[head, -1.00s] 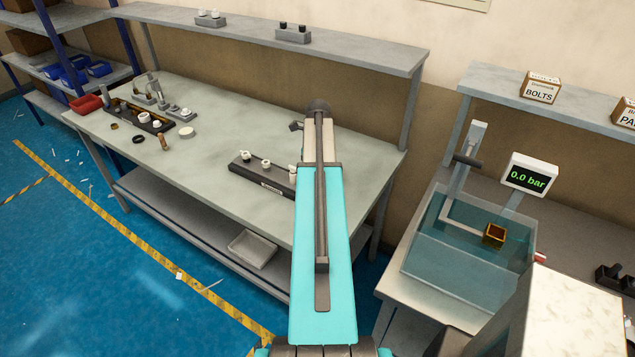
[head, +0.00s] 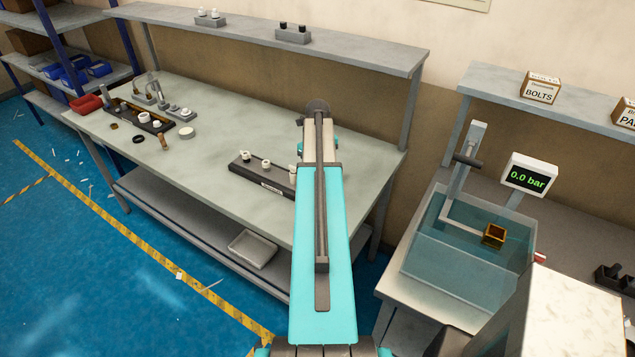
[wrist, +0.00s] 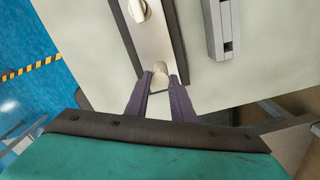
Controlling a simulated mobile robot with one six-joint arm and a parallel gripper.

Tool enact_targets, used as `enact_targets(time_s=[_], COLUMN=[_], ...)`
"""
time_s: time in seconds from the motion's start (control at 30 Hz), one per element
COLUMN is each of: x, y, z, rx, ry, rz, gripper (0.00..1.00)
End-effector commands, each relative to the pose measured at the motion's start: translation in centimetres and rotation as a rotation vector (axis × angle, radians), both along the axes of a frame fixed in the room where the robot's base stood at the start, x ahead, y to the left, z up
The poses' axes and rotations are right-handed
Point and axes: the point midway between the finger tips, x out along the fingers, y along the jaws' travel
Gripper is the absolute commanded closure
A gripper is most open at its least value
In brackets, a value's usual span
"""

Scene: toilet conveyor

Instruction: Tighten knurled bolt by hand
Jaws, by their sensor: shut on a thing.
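My gripper (wrist: 161,84) shows in the wrist view with its two dark fingers closed around a small cream knob, the bolt head (wrist: 160,68), near the end of a pale plate (wrist: 155,42) set in a dark block. The fingers cover the knob's sides, so its knurling cannot be made out. A larger cream knob (wrist: 139,10) sits farther along the same plate. In the head view the dark block (head: 270,185) lies on the workbench (head: 215,180) with small white knobs on it. My arm hides its right end and the gripper.
A grey slotted block (wrist: 222,28) lies right of the plate in the wrist view. In the head view, a fixture tray (head: 139,117) with loose parts stands at the bench's left. A water tank (head: 465,255) and a 0.0 bar display (head: 528,175) stand at right.

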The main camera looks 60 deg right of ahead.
Motion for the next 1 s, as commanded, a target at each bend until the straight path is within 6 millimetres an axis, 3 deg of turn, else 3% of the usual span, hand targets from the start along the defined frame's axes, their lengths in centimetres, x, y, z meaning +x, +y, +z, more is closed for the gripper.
enact_targets(time_s=[0.1, 0.13, 0.17, 0.53, 1.0], x=[0.0, 0.0, 0.0, 0.0, 0.0], y=[0.1, 0.1, 0.1, 0.0, 0.0], z=[-0.1, -0.1, -0.1, 0.1, 2.4], rx=[0.003, 0.003, 0.003, 0.000, 0.000], ry=[0.001, 0.001, 0.001, 0.000, 0.000], rz=[0.001, 0.001, 0.001, 0.002, 0.003], gripper=[0.98, 0.76, 0.72, 0.72, 0.72])
